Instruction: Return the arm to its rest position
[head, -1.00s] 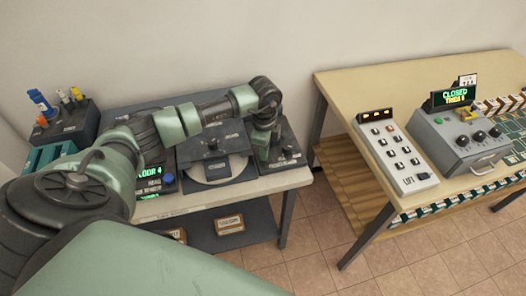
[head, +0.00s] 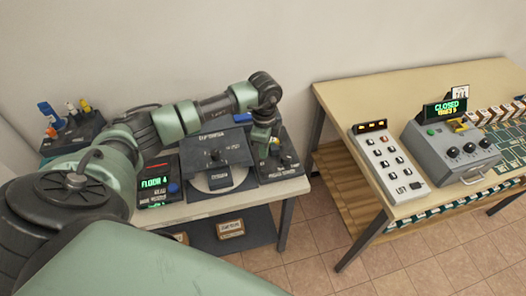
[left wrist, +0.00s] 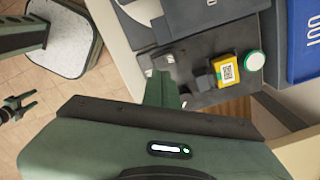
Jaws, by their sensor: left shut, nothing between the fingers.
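In the head view my left arm reaches in from the left, over the dark console. Its gripper (head: 262,145) points down above the right part of the console, at the small dark control panel (head: 283,163). In the left wrist view the gripper (left wrist: 165,85) is shut and empty. A yellow block with a black-and-white code label (left wrist: 228,70) and a white-and-green round knob (left wrist: 255,60) lie to the right of the fingers, apart from them. A small dark two-pronged shape (left wrist: 18,107), probably my right gripper, shows at the left edge, too small to judge.
The console's "FLOOR 4" display (head: 155,182) and round-plate device (head: 215,155) stand near my forearm. A tool box (head: 72,130) is at the far left. A wooden table (head: 350,90) to the right holds a lift keypad (head: 390,160) and a grey "CLOSED" machine (head: 455,150). Tiled floor lies between.

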